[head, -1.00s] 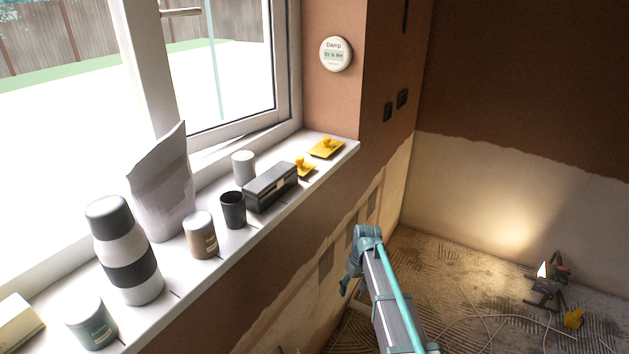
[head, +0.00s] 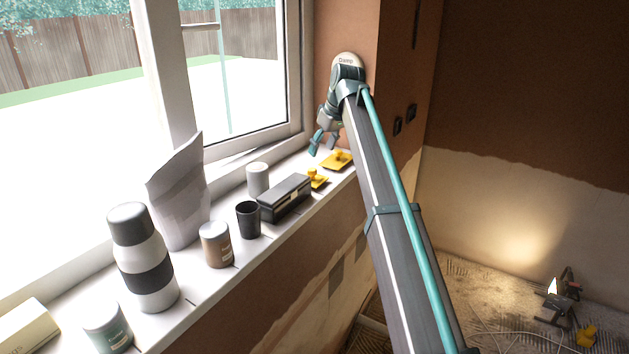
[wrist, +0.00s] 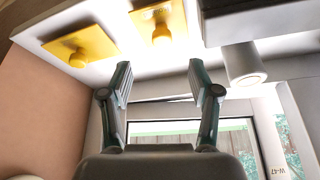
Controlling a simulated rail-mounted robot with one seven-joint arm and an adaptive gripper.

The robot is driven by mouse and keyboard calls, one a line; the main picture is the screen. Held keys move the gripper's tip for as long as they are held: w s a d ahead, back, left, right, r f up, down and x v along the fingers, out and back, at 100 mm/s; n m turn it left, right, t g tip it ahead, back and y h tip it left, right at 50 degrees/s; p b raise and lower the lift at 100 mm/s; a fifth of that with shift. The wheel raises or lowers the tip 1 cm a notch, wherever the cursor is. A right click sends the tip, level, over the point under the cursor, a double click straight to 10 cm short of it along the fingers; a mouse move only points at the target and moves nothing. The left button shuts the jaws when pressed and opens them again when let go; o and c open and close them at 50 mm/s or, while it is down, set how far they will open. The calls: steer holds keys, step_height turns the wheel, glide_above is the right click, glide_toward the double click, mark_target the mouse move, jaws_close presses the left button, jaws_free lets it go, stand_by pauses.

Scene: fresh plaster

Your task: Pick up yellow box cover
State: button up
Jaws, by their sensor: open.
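Two yellow box covers with knobs lie on the white window sill. The far cover (head: 338,160) is near the sill's end. The other cover (head: 318,181) is partly hidden behind the black box. In the wrist view the far cover (wrist: 82,46) is at the upper left, and the other cover (wrist: 160,24) is at the top, beside the dark box. My gripper (head: 322,143) is above the sill near the covers, apart from them. In the wrist view the gripper (wrist: 158,72) is open, with nothing between its fingers.
A black box (head: 284,197), white cup (head: 258,179), black cup (head: 248,219), brown jar (head: 216,244), paper bag (head: 178,197) and flask (head: 143,257) stand along the sill (head: 222,290). The window is behind. A work lamp (head: 560,296) and a yellow object (head: 587,336) are on the floor.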

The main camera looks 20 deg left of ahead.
mark_target(313, 169)
steer(key=shift+p+x, duration=2)
steer(key=shift+x, duration=3.35)
steer(key=shift+s+a+r, duration=0.1)
steer(key=shift+a, duration=0.05)
jaws_close()
steer(key=shift+r+b, duration=0.3)
steer(key=shift+r, duration=0.4)
steer(key=s+d+r+b, duration=0.5)
steer(key=s+d+r, duration=0.3)
steer(key=s+r, duration=0.3)
steer(key=shift+d+r, duration=0.2)
steer(key=shift+r, duration=0.1)
steer(key=shift+s, duration=0.1)
